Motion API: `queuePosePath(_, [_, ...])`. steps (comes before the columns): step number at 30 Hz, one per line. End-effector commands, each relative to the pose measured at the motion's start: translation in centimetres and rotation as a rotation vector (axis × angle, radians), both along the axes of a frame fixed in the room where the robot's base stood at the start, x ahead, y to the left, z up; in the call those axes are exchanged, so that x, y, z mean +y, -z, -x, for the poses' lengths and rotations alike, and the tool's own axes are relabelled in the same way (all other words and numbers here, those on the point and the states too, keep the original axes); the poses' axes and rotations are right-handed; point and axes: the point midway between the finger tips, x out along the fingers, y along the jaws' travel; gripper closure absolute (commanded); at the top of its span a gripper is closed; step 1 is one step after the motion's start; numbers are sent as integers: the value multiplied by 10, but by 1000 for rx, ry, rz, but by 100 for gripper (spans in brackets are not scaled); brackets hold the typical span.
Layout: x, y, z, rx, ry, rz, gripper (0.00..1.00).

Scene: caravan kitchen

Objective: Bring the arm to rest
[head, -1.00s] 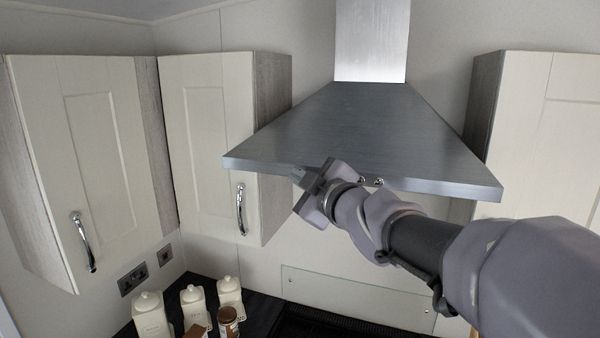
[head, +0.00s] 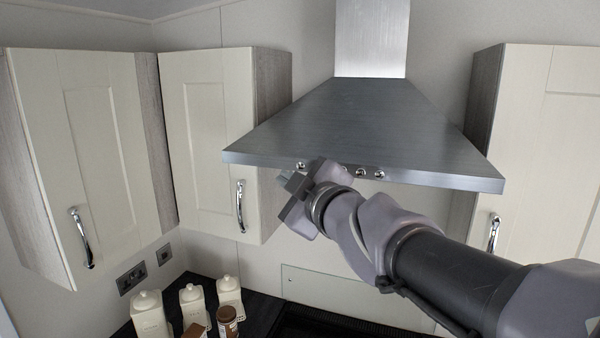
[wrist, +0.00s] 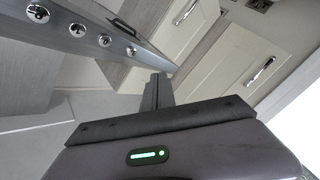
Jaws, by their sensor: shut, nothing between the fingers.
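My gripper (head: 284,180) is in front of and just below the front edge of the cooker hood (head: 360,130) in the head view, pointing left and away. My arm reaches in from the lower right. In the wrist view my gripper's fingers (wrist: 158,90) are together with nothing between them. The hood's edge with several round knobs (wrist: 104,40) lies to the upper left there. I cannot tell the exact gap between gripper and hood.
Closed cream cupboards hang at the left (head: 105,160), beside the hood (head: 205,140) and at the right (head: 550,150). Below, several cream canisters (head: 192,303) and a brown jar (head: 228,322) stand on the dark counter. Free air lies between gripper and counter.

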Motion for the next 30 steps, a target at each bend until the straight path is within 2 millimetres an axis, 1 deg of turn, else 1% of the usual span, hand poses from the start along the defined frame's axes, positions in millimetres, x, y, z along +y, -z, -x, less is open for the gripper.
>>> queuePosePath(1, [2,1,5,-2,-1,-1,100])
queuePosePath(3, [4,1,10,0,-1,0,100])
queuePosePath(11, [3,0,11,1,1,0,100])
queuePosePath(13, [-3,13,12,16,25,-15,100])
queuePosePath(14, [-11,27,14,34,50,-32,100])
queuePosePath(17, [-54,103,28,151,206,-139,100])
queuePosePath(18, [-75,143,38,217,284,-198,100])
queuePosePath(20, [-103,201,58,319,395,-291,100])
queuePosePath(21, [-118,239,73,388,463,-351,100])
queuePosePath(22, [-128,267,85,440,511,-396,100])
queuePosePath(23, [-136,296,98,492,556,-441,100])
queuePosePath(24, [-144,334,116,564,615,-500,100])
queuePosePath(26, [-153,391,145,673,693,-590,100])
queuePosePath(27, [-155,429,166,748,741,-650,100])
queuePosePath(29, [-154,481,196,859,802,-738,100])
queuePosePath(30, [-151,512,215,929,837,-790,100])
